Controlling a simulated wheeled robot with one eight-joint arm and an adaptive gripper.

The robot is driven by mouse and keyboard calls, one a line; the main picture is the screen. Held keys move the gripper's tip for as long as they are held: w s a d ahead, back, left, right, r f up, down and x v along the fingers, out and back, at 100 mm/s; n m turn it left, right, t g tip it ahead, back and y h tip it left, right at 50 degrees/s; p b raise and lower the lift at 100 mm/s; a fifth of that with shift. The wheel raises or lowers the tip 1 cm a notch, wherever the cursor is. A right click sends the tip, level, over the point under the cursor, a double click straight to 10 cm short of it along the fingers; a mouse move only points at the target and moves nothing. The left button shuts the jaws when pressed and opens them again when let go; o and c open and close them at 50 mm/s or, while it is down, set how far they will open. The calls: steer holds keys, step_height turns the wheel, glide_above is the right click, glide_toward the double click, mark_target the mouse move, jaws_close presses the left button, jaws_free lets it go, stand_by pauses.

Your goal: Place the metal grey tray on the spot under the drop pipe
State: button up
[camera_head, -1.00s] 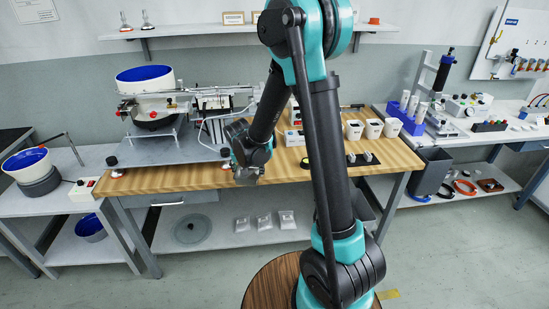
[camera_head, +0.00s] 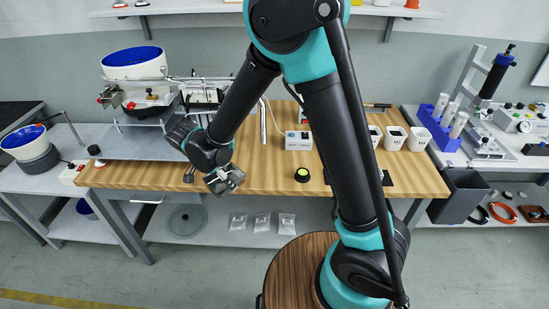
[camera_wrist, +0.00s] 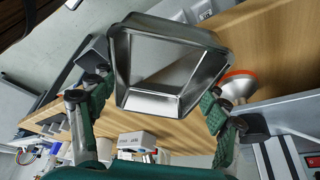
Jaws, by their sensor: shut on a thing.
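The metal grey tray (camera_head: 232,182) is in my gripper (camera_head: 220,177), above the front edge of the wooden bench (camera_head: 270,182). In the wrist view the tray (camera_wrist: 165,65) looks empty, with sloping walls. The green-padded fingers of my gripper (camera_wrist: 155,102) are shut on it from both sides. A slim upright metal pipe (camera_head: 263,122), which looks like the drop pipe, stands farther back on the bench, right of the tray. I cannot make out a marked spot under it.
A feeder with a blue-lined bowl (camera_head: 134,62) stands on a grey plate at the back left. A white box (camera_head: 298,140), a black and green button (camera_head: 302,174) and white bins (camera_head: 394,138) are to the right.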

glide_toward(266, 163)
step_height(266, 163, down, 4)
steer(key=shift+f, duration=0.15)
steer(key=shift+w+d+f, duration=0.25)
steer(key=shift+w+d, duration=0.25)
steer(key=shift+d, duration=0.05)
steer(key=shift+w+d+f, duration=0.25)
steer(key=shift+w+d, duration=0.25)
steer(key=shift+d, duration=0.1)
steer(key=shift+f, duration=0.3)
steer(key=shift+f, duration=0.1)
steer(key=o, duration=1.2)
steer(key=shift+a, duration=0.1)
